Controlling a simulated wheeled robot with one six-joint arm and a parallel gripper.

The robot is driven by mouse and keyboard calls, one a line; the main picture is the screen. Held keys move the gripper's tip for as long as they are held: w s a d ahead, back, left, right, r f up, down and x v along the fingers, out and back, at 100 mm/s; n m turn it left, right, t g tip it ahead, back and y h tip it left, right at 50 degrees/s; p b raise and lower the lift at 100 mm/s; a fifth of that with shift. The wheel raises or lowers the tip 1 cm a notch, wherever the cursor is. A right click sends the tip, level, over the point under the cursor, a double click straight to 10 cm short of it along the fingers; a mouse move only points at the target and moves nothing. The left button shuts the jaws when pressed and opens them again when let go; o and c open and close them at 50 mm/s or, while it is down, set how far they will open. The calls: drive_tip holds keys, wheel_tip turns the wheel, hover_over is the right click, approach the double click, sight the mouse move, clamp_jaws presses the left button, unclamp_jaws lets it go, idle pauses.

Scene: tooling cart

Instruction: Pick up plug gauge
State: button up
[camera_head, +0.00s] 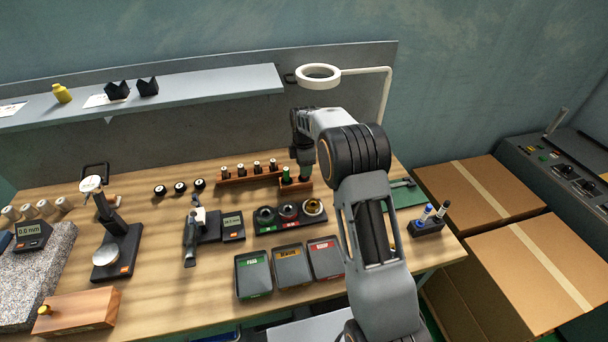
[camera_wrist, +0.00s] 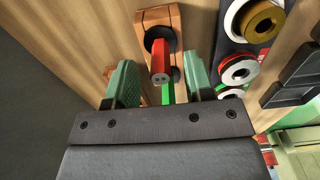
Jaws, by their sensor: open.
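My gripper (camera_wrist: 160,82) is open, with one green-padded finger on each side of the gauge and a visible gap to each. In the head view my gripper (camera_head: 302,165) is over the block, partly hiding it. The gauge's lower end is hidden.
Beside the block, a wooden rack (camera_head: 247,175) holds several small gauges. A dark tray of ring gauges (camera_head: 290,215) lies in front, with three labelled bins (camera_head: 289,266) nearer. A ring lamp (camera_head: 318,73) stands behind my arm. A pen holder (camera_head: 425,228) is at the right.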

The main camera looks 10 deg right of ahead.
drive_tip(key=shift+f, duration=0.45)
drive_tip(key=shift+c, duration=0.4)
clamp_jaws()
